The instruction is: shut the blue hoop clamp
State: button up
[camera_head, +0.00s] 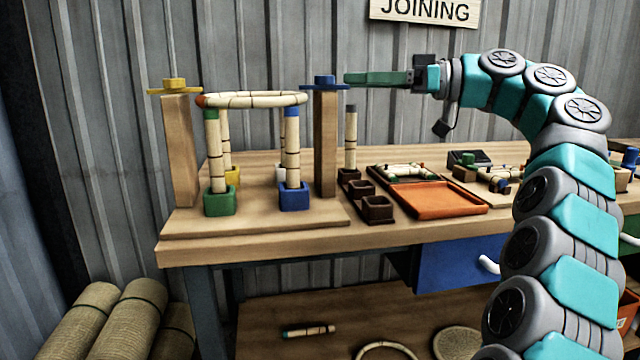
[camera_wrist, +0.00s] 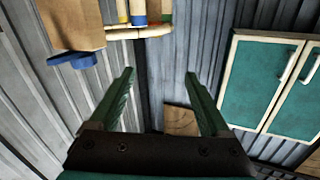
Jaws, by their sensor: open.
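The blue hoop clamp (camera_head: 324,83) sits on top of the right wooden post (camera_head: 325,140), a flat bar with a raised knob. I cannot tell whether its left end reaches over the hoop. The rattan hoop (camera_head: 252,99) lies level on upright rattan legs between the two posts. My gripper (camera_head: 350,78) points left at clamp height, its fingertips close to the clamp's right end in the head view. In the wrist view, my gripper (camera_wrist: 159,75) is open with nothing between its fingers; the blue clamp (camera_wrist: 72,60) shows left of them, apart from the left finger.
A yellow clamp (camera_head: 174,86) tops the left post (camera_head: 180,150). Legs stand in coloured sockets, including green (camera_head: 220,202) and blue (camera_head: 294,197). An orange tray (camera_head: 425,200) and dark holders (camera_head: 377,208) lie to the right. A corrugated wall (camera_head: 270,40) stands behind the bench.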

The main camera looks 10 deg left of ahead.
jog(key=s+a+f+m+h, duration=0.2)
jog(key=s+a+f+m, duration=0.1)
jog(key=f, duration=0.4)
jog(key=s+a+f+m+g+h, duration=0.1)
jog(key=s+a+f+m+h, duration=0.2)
jog(key=s+f, duration=0.3)
jog(key=shift+a+f+m, duration=0.45)
jog(key=shift+f+m, duration=0.25)
jog(key=shift+f, duration=0.4)
jog(key=s+d+f+m+g+h, duration=0.1)
jog(key=s+d+f+m+h, duration=0.1)
jog(key=s+d+f+h, duration=0.2)
jog(key=s+d+f+m+g+h, duration=0.1)
jog(key=s+d+f+m+h, duration=0.2)
jog(key=s+d+f, duration=0.6)
jog(key=s+d+f+m+g+h, duration=0.1)
jog(key=s+d+f+h, duration=0.4)
jog(key=s+f, duration=1.4)
jog(key=d+f+m, duration=0.1)
jog(key=d, duration=0.1)
jog(key=shift+d+f+m+h, duration=0.15)
jog(key=shift+d+m+h, duration=0.15)
jog(key=shift+d+m, duration=0.1)
